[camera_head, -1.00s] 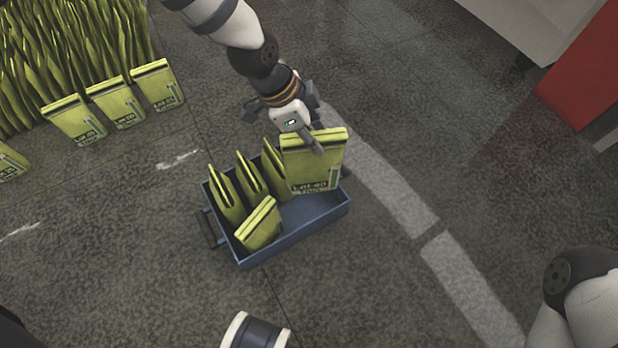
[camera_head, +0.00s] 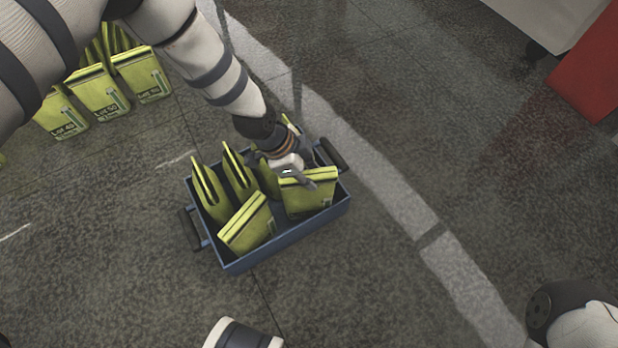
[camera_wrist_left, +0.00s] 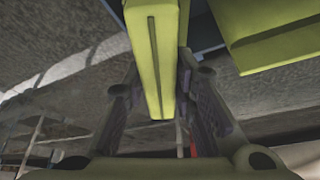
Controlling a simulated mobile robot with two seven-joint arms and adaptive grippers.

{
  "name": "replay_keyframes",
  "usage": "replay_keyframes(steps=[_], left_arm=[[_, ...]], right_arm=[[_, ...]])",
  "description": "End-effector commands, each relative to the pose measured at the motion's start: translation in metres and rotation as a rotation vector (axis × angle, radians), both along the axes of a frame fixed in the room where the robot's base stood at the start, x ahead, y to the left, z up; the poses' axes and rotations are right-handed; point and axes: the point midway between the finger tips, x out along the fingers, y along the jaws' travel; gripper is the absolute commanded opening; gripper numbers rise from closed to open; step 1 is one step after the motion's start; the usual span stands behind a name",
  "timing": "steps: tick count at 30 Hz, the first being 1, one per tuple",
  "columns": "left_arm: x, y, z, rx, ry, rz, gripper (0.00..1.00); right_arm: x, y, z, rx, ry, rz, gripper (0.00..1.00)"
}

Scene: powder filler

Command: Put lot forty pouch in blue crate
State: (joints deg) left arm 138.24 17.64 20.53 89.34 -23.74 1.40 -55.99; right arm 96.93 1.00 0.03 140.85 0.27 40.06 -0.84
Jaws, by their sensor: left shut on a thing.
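My left gripper (camera_head: 292,173) is shut on the top edge of a yellow-green pouch (camera_head: 309,197). In the left wrist view, this pouch (camera_wrist_left: 154,62) sits between the two fingers (camera_wrist_left: 165,112). The pouch is roughly upright inside the blue crate (camera_head: 288,240), at its right side, with its lower part and label hidden behind the front wall. Several similar pouches stand in the crate to its left. One of them (camera_head: 247,224) leans near the front. My right gripper is not in view.
Rows of similar pouches (camera_head: 98,92) stand on the floor at upper left, partly hidden by my left arm; front labels seem to read lot 40 and lot 50. A red block (camera_head: 588,70) is at upper right. The floor right of the crate is clear.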

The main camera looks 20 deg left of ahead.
Motion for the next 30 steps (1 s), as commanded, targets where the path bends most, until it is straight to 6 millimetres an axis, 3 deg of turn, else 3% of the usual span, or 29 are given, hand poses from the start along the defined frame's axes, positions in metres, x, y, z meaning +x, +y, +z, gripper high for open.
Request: replay_keyframes(steps=[1, 3, 12, 13, 15, 16, 25, 30], left_arm=[[-0.001, 0.000, -0.016, 0.001, 0.005, 0.000, 0.00], [-0.001, 0.000, -0.023, -0.001, 0.004, 0.001, 0.00], [0.000, 0.000, -0.023, -0.001, 0.001, 0.001, 0.00], [-0.001, 0.000, -0.024, 0.000, 0.002, 0.000, 0.27], [-0.001, 0.000, -0.023, 0.000, 0.002, 0.001, 0.42], [-0.001, 0.000, -0.023, 0.000, 0.002, 0.001, 0.45], [0.000, 0.000, -0.019, 0.000, 0.000, 0.001, 0.45], [-0.005, 0.011, 0.019, 0.000, -0.005, 0.002, 0.45]], right_arm=[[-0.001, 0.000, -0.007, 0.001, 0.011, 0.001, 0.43], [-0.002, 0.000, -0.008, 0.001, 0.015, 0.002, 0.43], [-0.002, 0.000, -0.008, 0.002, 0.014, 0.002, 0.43], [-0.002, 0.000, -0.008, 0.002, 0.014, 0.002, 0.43], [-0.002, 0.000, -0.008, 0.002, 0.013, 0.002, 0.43], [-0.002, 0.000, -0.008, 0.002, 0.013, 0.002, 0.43], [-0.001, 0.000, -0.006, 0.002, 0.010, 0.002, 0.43], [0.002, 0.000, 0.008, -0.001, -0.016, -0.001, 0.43]])
